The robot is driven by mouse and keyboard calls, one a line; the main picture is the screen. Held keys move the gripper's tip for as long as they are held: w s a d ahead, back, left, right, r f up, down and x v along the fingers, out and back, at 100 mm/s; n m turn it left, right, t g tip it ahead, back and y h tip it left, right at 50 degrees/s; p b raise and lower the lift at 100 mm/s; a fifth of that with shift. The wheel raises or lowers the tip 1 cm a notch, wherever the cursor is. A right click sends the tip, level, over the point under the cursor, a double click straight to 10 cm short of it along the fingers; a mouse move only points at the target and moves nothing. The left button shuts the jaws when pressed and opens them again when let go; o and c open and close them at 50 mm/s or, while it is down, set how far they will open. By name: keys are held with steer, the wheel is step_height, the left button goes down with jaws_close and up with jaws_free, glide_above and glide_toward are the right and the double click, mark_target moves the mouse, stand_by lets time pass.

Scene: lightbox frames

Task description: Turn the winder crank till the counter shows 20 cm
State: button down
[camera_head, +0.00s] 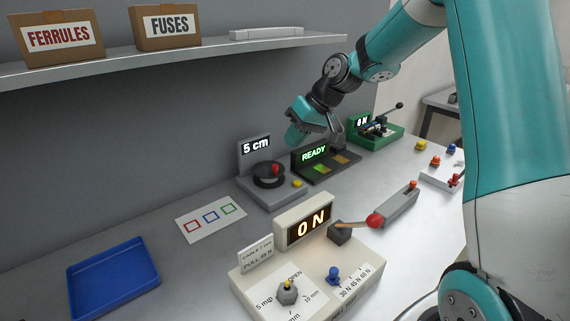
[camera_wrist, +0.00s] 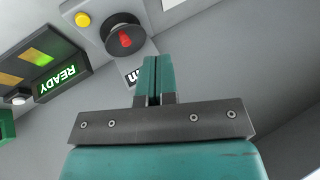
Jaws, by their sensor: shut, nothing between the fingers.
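The winder (camera_head: 269,180) stands at the back of the bench, a grey box with a dark round crank disc and a red knob (camera_head: 275,168). Its counter (camera_head: 256,146) reads 5 cm. In the wrist view the crank disc (camera_wrist: 124,36) with the red knob (camera_wrist: 125,40) lies beyond the fingertips, and the counter is mostly hidden behind my fingers. My gripper (camera_head: 292,138) is above and behind the winder, to the right of the counter, apart from the crank. In the wrist view my gripper (camera_wrist: 152,62) has its teal fingers together with nothing between them.
A black READY unit (camera_head: 314,154) stands right of the winder, with a green lever device (camera_head: 375,134) beyond. In front are a cream ON tester (camera_head: 306,258), a red-ball lever (camera_head: 375,220), a card of coloured squares (camera_head: 211,215) and a blue tray (camera_head: 112,275). A shelf (camera_head: 180,58) hangs above.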

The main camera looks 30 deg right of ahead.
steer(key=w+d+f+m+t, duration=0.1)
steer(key=w+d+f, duration=0.1)
steer(key=d, duration=0.3)
steer(key=w+d+f+m+t, duration=0.1)
steer(key=w+d+f, duration=0.15)
steer(key=d, duration=0.35)
steer(key=p, duration=0.2)
glide_toward(279, 171)
steer(key=f, duration=0.1)
steer(key=w+f, duration=0.1)
steer(key=w+d+f, duration=0.1)
steer(key=shift+d+f, duration=0.1)
steer(key=shift+f, duration=0.2)
steer(key=shift+w+a+f+p, duration=0.15)
steer(key=shift+a+p, duration=0.25)
steer(key=shift+a, duration=0.65)
steer(key=shift+w+a+f+p, duration=0.15)
steer(key=shift+a+p, duration=0.2)
steer(key=shift+a, duration=0.65)
steer(key=shift+r, duration=0.1)
steer(key=shift+d, duration=0.15)
